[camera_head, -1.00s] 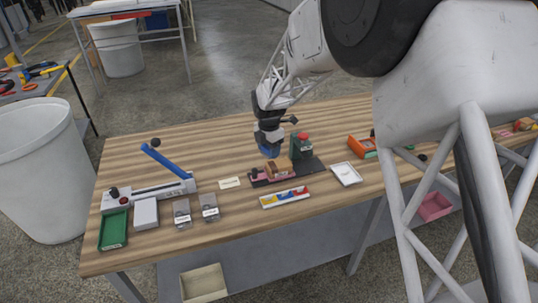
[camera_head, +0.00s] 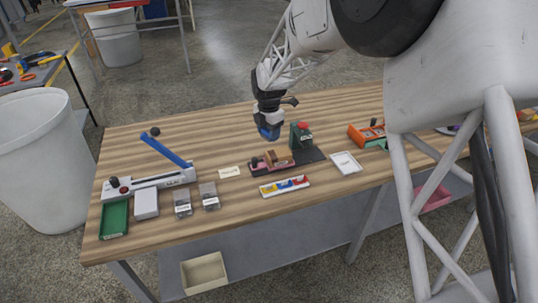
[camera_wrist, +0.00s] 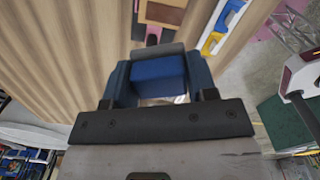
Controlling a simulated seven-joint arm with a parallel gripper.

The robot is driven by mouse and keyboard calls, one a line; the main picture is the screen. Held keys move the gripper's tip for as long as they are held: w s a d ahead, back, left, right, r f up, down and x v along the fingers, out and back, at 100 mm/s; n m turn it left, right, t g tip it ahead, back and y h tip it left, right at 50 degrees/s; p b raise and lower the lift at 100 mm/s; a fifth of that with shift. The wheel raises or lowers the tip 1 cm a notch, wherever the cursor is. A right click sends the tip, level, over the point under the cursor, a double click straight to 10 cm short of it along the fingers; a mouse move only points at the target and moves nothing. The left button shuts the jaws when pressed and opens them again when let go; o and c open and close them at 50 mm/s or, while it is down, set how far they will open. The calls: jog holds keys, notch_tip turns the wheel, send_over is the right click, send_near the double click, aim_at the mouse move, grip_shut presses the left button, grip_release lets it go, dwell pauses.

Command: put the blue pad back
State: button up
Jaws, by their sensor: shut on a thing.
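My gripper (camera_wrist: 158,82) is shut on a blue pad (camera_wrist: 158,72), which sits between its two dark blue fingers in the wrist view. In the head view my gripper (camera_head: 268,132) hangs above the table, behind the dark base of a fixture (camera_head: 284,160) with a pink part, brown blocks and a green upright with a red top. The pad is hard to tell from the fingers there. A white tray (camera_head: 284,187) with blue, yellow and red pieces lies in front of the fixture. Part of this tray also shows at the top of the wrist view (camera_wrist: 227,18).
A lever tool with a blue arm (camera_head: 167,148), a green tray (camera_head: 114,219), a white box (camera_head: 146,204) and two small clear boxes stand at the left. A white framed card (camera_head: 345,162) and an orange holder (camera_head: 366,134) are at the right.

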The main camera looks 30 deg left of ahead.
jog(key=s+d+f, duration=0.2)
jog(key=s+d, duration=0.1)
jog(key=s, duration=0.5)
jog(key=s+d+f, duration=0.3)
jog(key=s+d, duration=0.1)
jog(key=s, duration=0.5)
jog(key=s+d+f, duration=0.3)
jog(key=s, duration=0.6)
jog(key=shift+s+d+f, duration=0.15)
jog(key=shift+d+f, duration=0.1)
jog(key=shift+d, duration=0.1)
send_over(247, 193)
jog(key=shift+f, duration=0.75)
jog(key=shift+f, duration=1.75)
jog(key=shift+f, duration=0.1)
